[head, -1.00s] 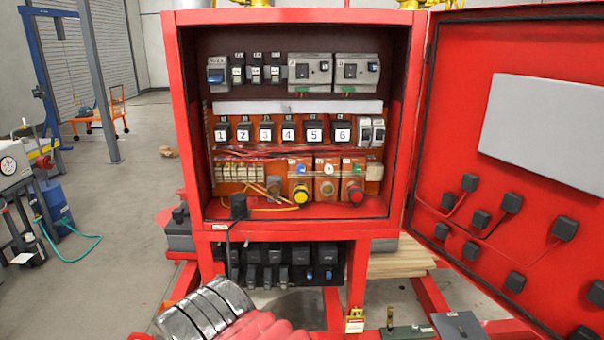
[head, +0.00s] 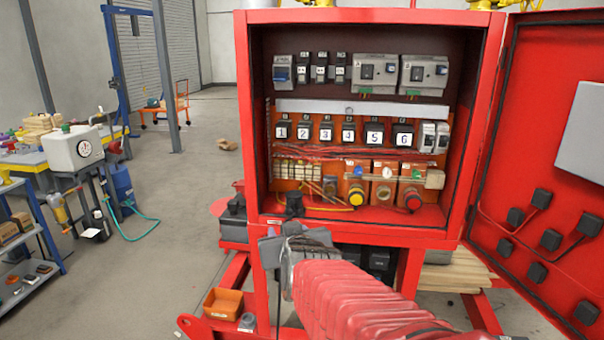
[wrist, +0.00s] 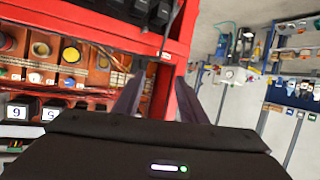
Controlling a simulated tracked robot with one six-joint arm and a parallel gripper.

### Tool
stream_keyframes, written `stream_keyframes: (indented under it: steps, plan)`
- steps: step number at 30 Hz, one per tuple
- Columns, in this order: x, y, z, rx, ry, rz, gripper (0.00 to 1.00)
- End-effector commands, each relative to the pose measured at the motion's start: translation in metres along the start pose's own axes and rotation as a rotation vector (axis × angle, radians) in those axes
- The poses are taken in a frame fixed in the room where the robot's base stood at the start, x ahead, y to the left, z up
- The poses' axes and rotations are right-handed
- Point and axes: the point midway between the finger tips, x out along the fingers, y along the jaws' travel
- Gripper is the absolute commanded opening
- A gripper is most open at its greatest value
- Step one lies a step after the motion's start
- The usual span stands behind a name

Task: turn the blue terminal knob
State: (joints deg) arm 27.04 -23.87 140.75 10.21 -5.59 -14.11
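A small blue round piece (head: 357,170), which looks like the blue terminal knob, sits on an orange block in the lower row of the red cabinet, above a yellow knob (head: 356,197). The wrist view, which is upside down, shows it as a small blue dot (wrist: 69,83) at the left. My gripper (head: 271,243) is in front of the cabinet's lower left edge, below and left of the knob. In the wrist view its two fingers (wrist: 159,97) stand apart with nothing between them. They point toward the red cabinet post, away from the knob.
The red cabinet frame (head: 255,130) borders the opening, and its door (head: 530,130) stands open at right. A black plug (head: 295,203) with a cable stands on the lower left sill. A red knob (head: 412,200) is to the right. Open floor lies left.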

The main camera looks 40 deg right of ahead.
Motion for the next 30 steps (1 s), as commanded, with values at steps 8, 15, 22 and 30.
stream_keyframes:
  steps: [8,15,22,30]
  plan:
    - [0.020,0.117,-0.032,0.012,0.214,0.280,0.38]
    - [0.013,0.173,-0.044,-0.003,0.312,0.427,0.38]
    - [0.012,0.176,-0.045,-0.006,0.321,0.437,0.38]
    - [0.014,0.178,-0.046,-0.006,0.320,0.435,0.38]
